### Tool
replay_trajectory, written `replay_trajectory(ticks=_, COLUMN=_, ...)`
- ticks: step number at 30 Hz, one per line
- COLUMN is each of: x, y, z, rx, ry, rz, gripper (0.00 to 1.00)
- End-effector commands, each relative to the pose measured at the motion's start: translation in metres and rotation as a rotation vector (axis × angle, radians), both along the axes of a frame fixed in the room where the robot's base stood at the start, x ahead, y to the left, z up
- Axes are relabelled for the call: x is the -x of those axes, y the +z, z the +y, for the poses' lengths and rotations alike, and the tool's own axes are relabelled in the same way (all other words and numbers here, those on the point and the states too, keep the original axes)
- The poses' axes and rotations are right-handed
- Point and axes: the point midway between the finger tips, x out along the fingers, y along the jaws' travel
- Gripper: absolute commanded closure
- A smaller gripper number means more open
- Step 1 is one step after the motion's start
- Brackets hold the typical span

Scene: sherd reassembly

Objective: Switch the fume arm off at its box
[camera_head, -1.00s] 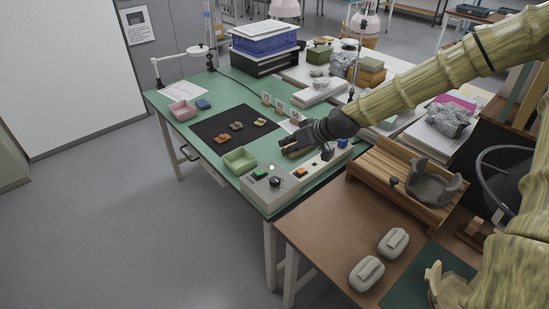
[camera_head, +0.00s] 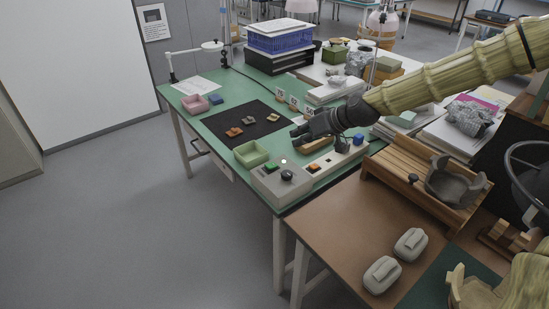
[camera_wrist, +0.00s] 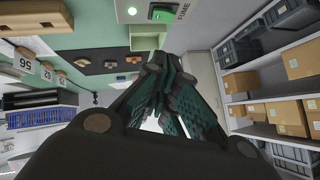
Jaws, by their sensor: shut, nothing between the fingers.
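The grey fume box (camera_head: 280,184) sits at the near edge of the green bench. On its top are a green switch (camera_head: 268,167), a black knob (camera_head: 287,175) and a small glowing lamp (camera_head: 284,161). In the wrist view the green switch (camera_wrist: 163,12) is at the top edge beside the word FUME, with the lit lamp (camera_wrist: 132,11) to its left. My gripper (camera_head: 297,134) is shut and empty, above the bench behind the box and apart from it. Its dark fingers (camera_wrist: 160,66) also show in the wrist view, pointing up toward the switch side.
A pale panel with an orange switch (camera_head: 314,167) adjoins the box on the right. A green tray (camera_head: 252,154) stands to its left, and a black mat (camera_head: 245,124) with sherds lies behind. A wooden rack (camera_head: 425,185) stands at right. Open floor lies at left.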

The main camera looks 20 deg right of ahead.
Motion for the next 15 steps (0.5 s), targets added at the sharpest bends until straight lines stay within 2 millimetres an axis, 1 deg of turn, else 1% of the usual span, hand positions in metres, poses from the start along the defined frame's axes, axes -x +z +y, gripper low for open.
replay_trajectory(ticks=5, x=-0.004, y=-0.006, z=0.003, rx=0.0, ry=0.0, rz=0.002, gripper=1.0)
replay_trajectory(ticks=15, x=-0.021, y=-0.026, z=0.018, rx=0.0, ry=0.0, rz=0.002, gripper=1.0)
